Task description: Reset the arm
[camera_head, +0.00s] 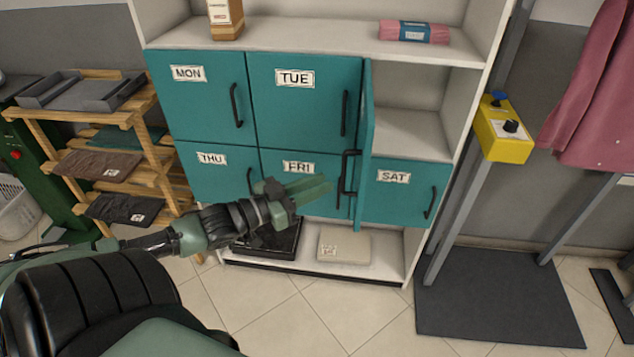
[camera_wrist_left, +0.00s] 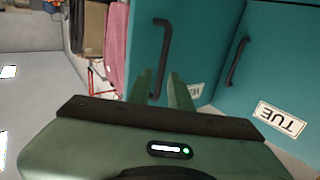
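My left gripper (camera_head: 318,188) is in front of the FRI door (camera_head: 285,160) of the teal cabinet, fingers pointing right. Its two green fingers (camera_wrist_left: 159,90) show apart in the left wrist view, with no object held. An upper-right teal door (camera_head: 367,130) stands swung open, almost edge-on, beside an empty-looking compartment (camera_head: 410,130). Its dark handle (camera_head: 348,172) is just beyond my fingertips. In the left wrist view a dark handle (camera_wrist_left: 161,60) lies in line with the gap between the fingers; I cannot tell whether they touch. My right gripper is not in view.
The MON (camera_head: 200,110), TUE (camera_head: 295,110), THU and SAT doors are closed. A wooden rack (camera_head: 70,113) with folded clothes stands at left. A yellow control box (camera_head: 503,133) on a post and a dark mat (camera_head: 500,300) are at right. The tiled floor in front is clear.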

